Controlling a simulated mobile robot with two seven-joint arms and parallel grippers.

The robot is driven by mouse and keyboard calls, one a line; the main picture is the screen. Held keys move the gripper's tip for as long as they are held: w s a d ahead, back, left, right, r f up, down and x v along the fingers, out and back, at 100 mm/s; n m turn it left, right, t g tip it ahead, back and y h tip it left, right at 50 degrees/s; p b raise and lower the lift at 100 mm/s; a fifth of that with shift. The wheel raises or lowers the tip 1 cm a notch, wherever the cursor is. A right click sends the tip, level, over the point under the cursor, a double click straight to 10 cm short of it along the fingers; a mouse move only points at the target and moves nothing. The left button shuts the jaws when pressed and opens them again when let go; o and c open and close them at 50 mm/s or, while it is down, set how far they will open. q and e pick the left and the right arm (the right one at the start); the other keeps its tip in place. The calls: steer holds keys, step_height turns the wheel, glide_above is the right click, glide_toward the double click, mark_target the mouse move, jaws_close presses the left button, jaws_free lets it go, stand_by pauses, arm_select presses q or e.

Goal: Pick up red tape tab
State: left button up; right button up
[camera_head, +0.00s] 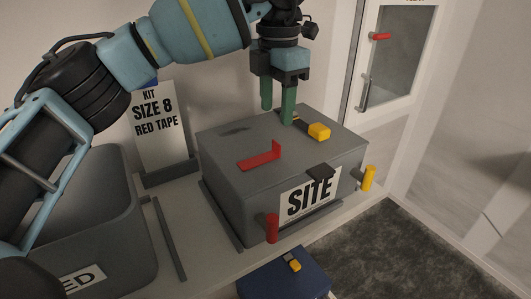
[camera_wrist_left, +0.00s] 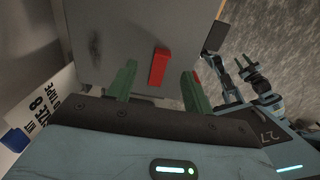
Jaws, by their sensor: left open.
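The red tape tab (camera_head: 262,158) is on the top of the grey SITE box (camera_head: 232,193). It has a flat strip and a short upright end. My left gripper (camera_head: 277,114) is open, with green fingers pointing down above the back of the box top, behind the tab in the head view. In the left wrist view the red tab (camera_wrist_left: 158,67) appears between the two open fingers, with a gap on each side. Nothing is in the jaws. My right gripper (camera_wrist_left: 248,72) shows small at the right of the wrist view; its jaw opening is unclear.
A yellow block (camera_head: 319,131) sits on the box top near the left fingers. A SIZE 8 RED TAPE sign (camera_head: 160,145) stands behind left, beside a grey bin (camera_head: 105,200). A blue case (camera_head: 285,280) is lower front.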

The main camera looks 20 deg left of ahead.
arm_select(q)
steer(key=shift+f, duration=1.4)
steer(key=f, duration=0.3)
steer(key=shift+s+d+f+p, duration=0.2)
steer(key=shift+s+p, duration=0.05)
steer(key=shift+p, duration=0.1)
steer(key=shift+f, duration=0.45)
arm_select(e)
steer(key=shift+w+r, duration=0.75)
steer(key=shift+w, duration=0.15)
arm_select(q)
steer(key=c, duration=1)
arm_select(e)
steer(key=shift+s+f, duration=0.1)
steer(key=shift+s, duration=0.05)
